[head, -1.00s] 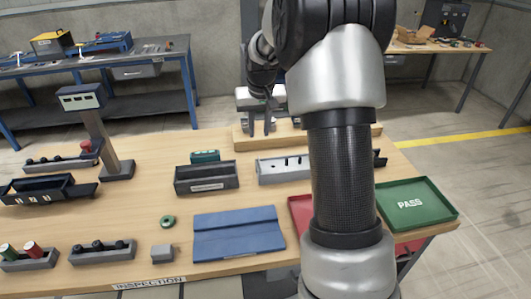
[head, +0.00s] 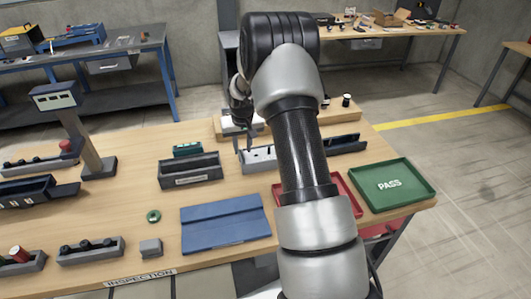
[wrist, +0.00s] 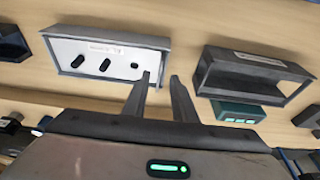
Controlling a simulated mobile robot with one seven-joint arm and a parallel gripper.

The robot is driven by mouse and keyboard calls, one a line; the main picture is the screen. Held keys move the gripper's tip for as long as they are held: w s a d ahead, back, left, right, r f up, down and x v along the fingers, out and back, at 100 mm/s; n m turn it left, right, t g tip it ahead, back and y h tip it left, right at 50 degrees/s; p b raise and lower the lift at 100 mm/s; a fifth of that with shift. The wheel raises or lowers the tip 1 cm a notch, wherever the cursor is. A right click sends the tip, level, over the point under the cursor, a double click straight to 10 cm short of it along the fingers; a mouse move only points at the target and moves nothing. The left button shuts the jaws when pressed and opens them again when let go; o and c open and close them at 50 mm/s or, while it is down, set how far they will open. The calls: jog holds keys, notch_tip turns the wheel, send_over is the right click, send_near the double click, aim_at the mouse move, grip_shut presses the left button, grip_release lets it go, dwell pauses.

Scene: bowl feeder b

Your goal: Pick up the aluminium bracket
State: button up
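A pale metal plate with dark slots, which looks like the aluminium bracket (wrist: 118,77), lies inside a grey bin (wrist: 152,41) in the left of the wrist view. In the head view, the pale bin with dark marks (head: 262,163) is partly hidden by my arm. I cannot clearly separate bracket from bin there. My gripper (wrist: 160,82) is open and empty, its two fingers apart. Its left fingertip overlaps the bin's lower right edge in the wrist view; contact cannot be told. In the head view my gripper (head: 243,142) is just above the bin's left end.
A dark labelled bin (head: 190,172) stands left of the pale bin, with a green item (head: 187,149) behind it. A blue mat (head: 225,226) lies in front. A red tray (head: 349,196) and green PASS tray (head: 391,186) are to the right. A wooden block (head: 230,127) stands behind.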

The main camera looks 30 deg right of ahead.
jog(key=shift+x, duration=1.3)
jog(key=shift+d+r, duration=0.1)
grip_shut()
